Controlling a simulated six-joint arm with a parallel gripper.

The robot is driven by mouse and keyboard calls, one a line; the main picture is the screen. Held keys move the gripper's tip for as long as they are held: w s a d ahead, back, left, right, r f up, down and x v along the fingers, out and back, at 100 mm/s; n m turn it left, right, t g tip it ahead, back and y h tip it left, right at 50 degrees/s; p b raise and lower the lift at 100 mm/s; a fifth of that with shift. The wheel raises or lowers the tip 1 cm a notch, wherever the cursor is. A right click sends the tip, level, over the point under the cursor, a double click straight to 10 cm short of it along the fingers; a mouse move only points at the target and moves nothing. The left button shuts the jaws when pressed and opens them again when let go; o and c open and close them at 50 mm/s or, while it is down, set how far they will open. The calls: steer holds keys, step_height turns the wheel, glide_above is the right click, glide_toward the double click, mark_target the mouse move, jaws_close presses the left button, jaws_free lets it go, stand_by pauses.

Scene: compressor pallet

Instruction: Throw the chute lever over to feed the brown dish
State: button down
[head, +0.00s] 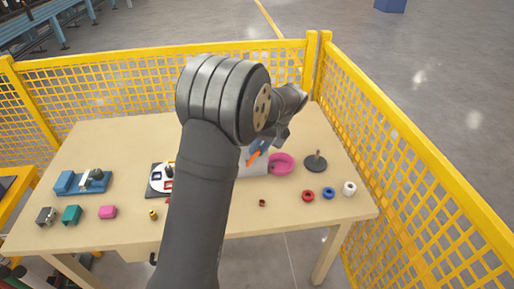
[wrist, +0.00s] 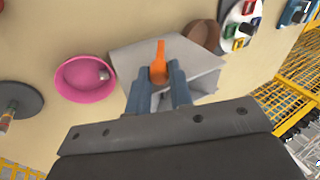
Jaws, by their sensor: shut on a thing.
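The orange lever (wrist: 159,52) stands on the grey chute box (wrist: 202,78), between the blue fingers of my gripper (wrist: 159,76), which is shut on it. The head view shows the lever (head: 253,158) and gripper (head: 260,149) partly behind my arm. The brown dish (wrist: 204,36) sits against the chute's far side in the wrist view, partly hidden by it; my arm hides it in the head view. I cannot tell which dish the lever leans toward.
A dark disc with a peg (head: 315,164) stands right of the pink dish. A round white dial (head: 158,183) and small blocks are left. Yellow mesh fence (head: 420,150) borders the table.

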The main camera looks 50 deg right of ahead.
steer(key=shift+s+d+f, duration=0.1)
steer(key=shift+s+f, duration=0.15)
steer(key=c, duration=1.3)
jaws_free()
steer(key=shift+d, duration=0.1)
steer(key=shift+r, duration=0.1)
steer(key=shift+r, duration=0.2)
steer(key=v, duration=1.7)
steer(key=shift+f, duration=0.2)
steer(key=x, duration=1.7)
steer(key=shift+w, duration=0.15)
